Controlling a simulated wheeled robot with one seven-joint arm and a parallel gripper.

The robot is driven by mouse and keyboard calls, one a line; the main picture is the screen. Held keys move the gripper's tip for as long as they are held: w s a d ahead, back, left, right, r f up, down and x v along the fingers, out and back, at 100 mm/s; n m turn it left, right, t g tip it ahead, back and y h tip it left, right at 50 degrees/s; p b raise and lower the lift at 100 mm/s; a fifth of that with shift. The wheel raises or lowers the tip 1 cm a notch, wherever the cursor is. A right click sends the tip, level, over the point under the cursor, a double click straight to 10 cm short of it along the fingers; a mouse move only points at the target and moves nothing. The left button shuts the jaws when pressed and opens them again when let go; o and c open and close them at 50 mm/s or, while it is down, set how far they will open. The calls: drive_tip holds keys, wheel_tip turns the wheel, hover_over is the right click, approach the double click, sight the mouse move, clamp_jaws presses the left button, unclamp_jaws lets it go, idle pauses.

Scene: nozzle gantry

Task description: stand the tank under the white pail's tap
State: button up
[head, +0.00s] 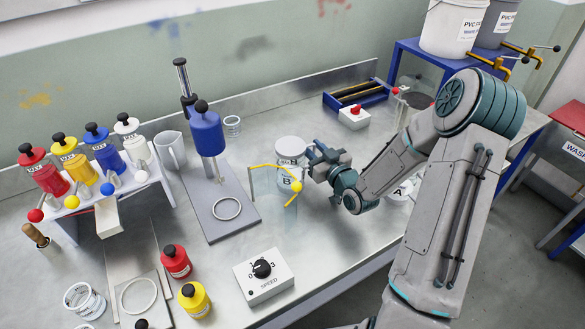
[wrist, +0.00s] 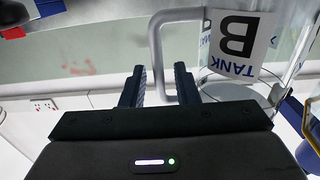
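A clear tank (wrist: 297,40) with an upside-down label reading "TANK B" fills the upper right of the wrist view. The fingers are apart, with gaps visible beside the handle bar. In the head view my gripper (head: 314,160) is just right of the B-labelled tank (head: 289,182), which is partly hidden. The white pail (head: 445,30) stands on a blue stand at the upper right. Its brass tap (head: 490,62) sticks out to the lower right.
A grey pail (head: 497,22) with its own tap stands behind the white one. An A-labelled thing (head: 402,190) is partly hidden by my arm. Bottles (head: 45,172) and a speed box (head: 264,275) occupy the left and front.

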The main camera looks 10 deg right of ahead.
clamp_jaws()
drive_tip(key=shift+r, duration=0.1)
idle(1.2)
